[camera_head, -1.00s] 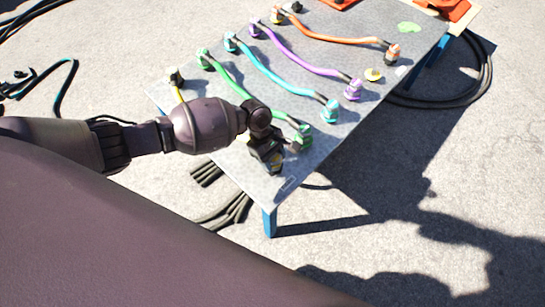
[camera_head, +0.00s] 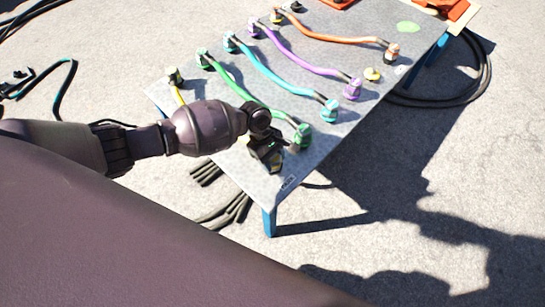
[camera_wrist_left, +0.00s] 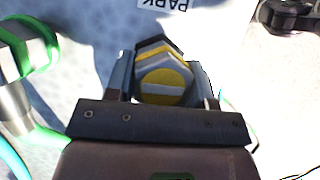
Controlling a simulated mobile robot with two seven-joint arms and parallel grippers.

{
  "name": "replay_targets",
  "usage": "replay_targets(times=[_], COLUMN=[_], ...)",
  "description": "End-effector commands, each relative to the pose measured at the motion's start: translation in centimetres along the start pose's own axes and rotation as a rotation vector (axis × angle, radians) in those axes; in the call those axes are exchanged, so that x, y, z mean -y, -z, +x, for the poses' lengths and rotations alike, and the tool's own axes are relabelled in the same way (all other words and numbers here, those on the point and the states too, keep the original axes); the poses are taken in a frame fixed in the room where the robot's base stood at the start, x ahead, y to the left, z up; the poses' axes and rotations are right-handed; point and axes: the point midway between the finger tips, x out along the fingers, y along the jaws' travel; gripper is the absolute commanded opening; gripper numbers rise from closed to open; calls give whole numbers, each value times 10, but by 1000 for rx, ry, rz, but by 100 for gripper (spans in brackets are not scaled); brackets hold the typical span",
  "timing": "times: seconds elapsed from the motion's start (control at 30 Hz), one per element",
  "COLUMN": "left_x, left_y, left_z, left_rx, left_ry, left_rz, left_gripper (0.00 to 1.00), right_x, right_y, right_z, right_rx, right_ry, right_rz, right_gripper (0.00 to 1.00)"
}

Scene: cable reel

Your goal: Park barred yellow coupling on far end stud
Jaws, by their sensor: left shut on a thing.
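The barred yellow coupling (camera_wrist_left: 163,84) is a dark and grey hexagonal body with a yellow face crossed by a pale bar. My left gripper (camera_wrist_left: 162,88) is shut on it, one finger on each side, in the left wrist view. In the head view the left gripper (camera_head: 270,157) is over the near end of the table, beside the green coupling (camera_head: 303,135), and mostly hides the yellow coupling. Whether the coupling sits on a stud is hidden. A yellow cable (camera_head: 179,95) runs from a coupling (camera_head: 174,76) at the table's left edge and passes behind my arm.
The grey table (camera_head: 330,65) carries green, cyan (camera_head: 270,75), purple (camera_head: 305,60) and orange cables (camera_head: 335,37). A yellow-topped piece (camera_head: 373,74) stands at the right. A "PARK" label (camera_wrist_left: 166,4) lies ahead of the gripper. The near table corner is clear.

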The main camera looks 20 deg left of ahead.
Motion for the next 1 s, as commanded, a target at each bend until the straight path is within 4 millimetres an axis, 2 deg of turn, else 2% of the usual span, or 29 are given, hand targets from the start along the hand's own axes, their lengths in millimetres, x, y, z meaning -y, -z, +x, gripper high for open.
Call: replay_targets(times=[0.03, 0.2, 0.23, 0.67, 1.0], left_x=[-1, -1, -1, 0, -4], left_y=[0, 0, 0, 0, -2], left_z=[0, -1, 0, 0, -70], left_rx=[0, 0, 0, -1, -5], left_ry=[-2, -2, -2, 0, -12], left_rz=[0, 1, 1, 0, 5], left_gripper=[50, 76, 79, 79, 79], right_x=[0, 0, 0, 1, -5], right_y=[0, 0, 0, 4, -1], right_z=[0, 0, 0, 4, -9], right_rx=[1, 0, 0, -9, 22], right_ry=[0, 0, 0, 3, -8], right_rz=[0, 0, 0, 11, 54], right_gripper=[79, 79, 79, 79, 79])
